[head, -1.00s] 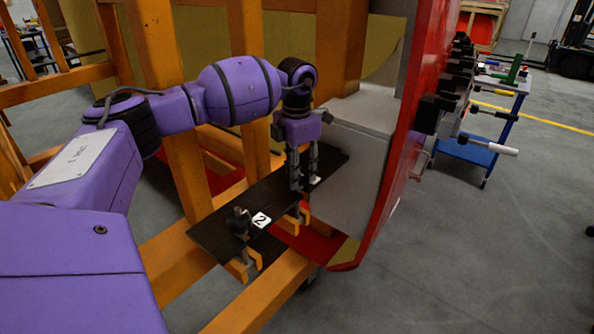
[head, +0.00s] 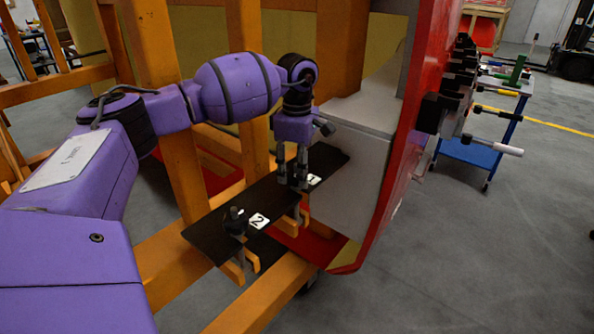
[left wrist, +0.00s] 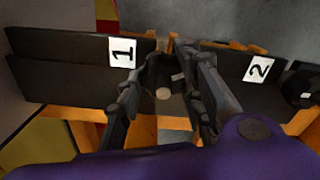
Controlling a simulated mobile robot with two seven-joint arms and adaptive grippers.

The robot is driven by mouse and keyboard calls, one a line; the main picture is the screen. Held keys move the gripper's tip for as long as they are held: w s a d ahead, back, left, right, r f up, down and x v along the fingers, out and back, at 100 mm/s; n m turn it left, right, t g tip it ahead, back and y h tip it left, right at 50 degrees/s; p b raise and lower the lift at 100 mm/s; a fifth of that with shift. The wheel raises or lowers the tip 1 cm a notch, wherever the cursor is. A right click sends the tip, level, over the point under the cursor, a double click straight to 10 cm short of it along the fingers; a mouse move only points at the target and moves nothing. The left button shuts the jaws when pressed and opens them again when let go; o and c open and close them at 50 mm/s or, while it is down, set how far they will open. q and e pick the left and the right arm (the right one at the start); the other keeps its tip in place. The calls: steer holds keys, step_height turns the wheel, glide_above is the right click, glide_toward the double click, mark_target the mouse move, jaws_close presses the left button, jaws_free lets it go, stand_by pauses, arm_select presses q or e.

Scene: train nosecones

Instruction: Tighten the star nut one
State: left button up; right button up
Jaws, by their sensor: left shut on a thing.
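My left gripper (head: 293,180) points down over the black plate (head: 205,234), beside the white label 1 (head: 314,179). In the left wrist view its fingers (left wrist: 163,98) are closed around the dark star nut one (left wrist: 160,72), which has a pale round end. Label 1 (left wrist: 122,52) is just left of the nut there. In the head view the nut is hidden by the fingers. A second dark star nut (head: 235,219) stands on the plate by label 2 (head: 259,221), clear of the gripper. My right gripper is in neither view.
Orange beams (head: 262,297) frame the plate below and behind. The grey block (head: 345,190) and red nosecone panel (head: 408,150) rise close to the gripper's right. A blue tool cart (head: 470,150) stands farther right, with open floor around it.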

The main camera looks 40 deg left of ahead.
arm_select(q)
steer(key=shift+w+d+r+m+b, duration=0.1)
steer(key=shift+m+b, duration=0.05)
steer(key=shift+m, duration=0.9)
steer(key=shift+w+r+m+b, duration=0.1)
steer(key=shift+m+b, duration=0.05)
steer(key=shift+m, duration=0.9)
steer(key=o, duration=0.9)
steer(key=shift+o, duration=0.8)
steer(key=shift+d+f, duration=0.1)
steer(key=shift+f, duration=0.05)
step_height(320, 180, up, 12)
steer(key=shift+o, duration=0.2)
